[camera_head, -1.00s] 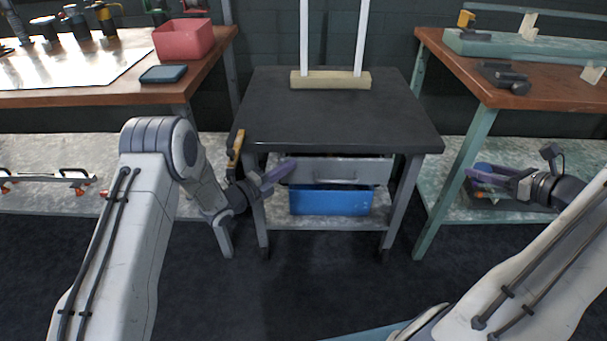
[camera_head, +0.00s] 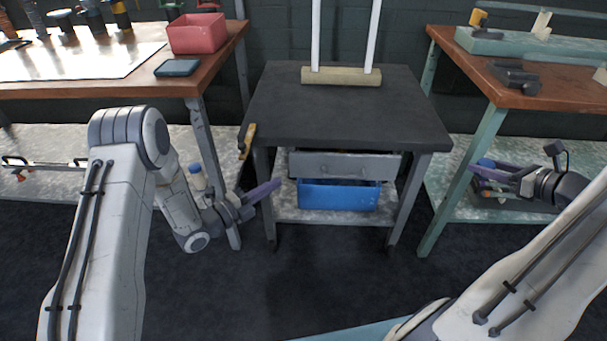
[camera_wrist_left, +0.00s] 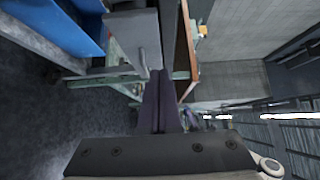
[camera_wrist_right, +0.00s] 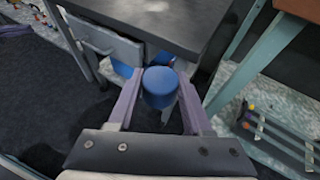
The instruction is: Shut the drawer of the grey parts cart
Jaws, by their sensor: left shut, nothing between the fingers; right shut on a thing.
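The grey parts cart (camera_head: 345,115) has a dark top, and its drawer (camera_head: 345,167) is partly out, with a gap showing above its grey front. The drawer front also shows in the left wrist view (camera_wrist_left: 145,40) and the right wrist view (camera_wrist_right: 112,42). My left gripper (camera_head: 277,185) is shut and empty, at the lower left of the drawer front; contact cannot be told. It also shows in the left wrist view (camera_wrist_left: 161,78).
A blue bin (camera_head: 338,196) sits on the cart's lower shelf. A wooden block with white uprights (camera_head: 341,76) stands on top. A yellow-handled tool (camera_head: 247,140) hangs at the cart's left edge. Workbenches flank both sides; the floor in front is clear.

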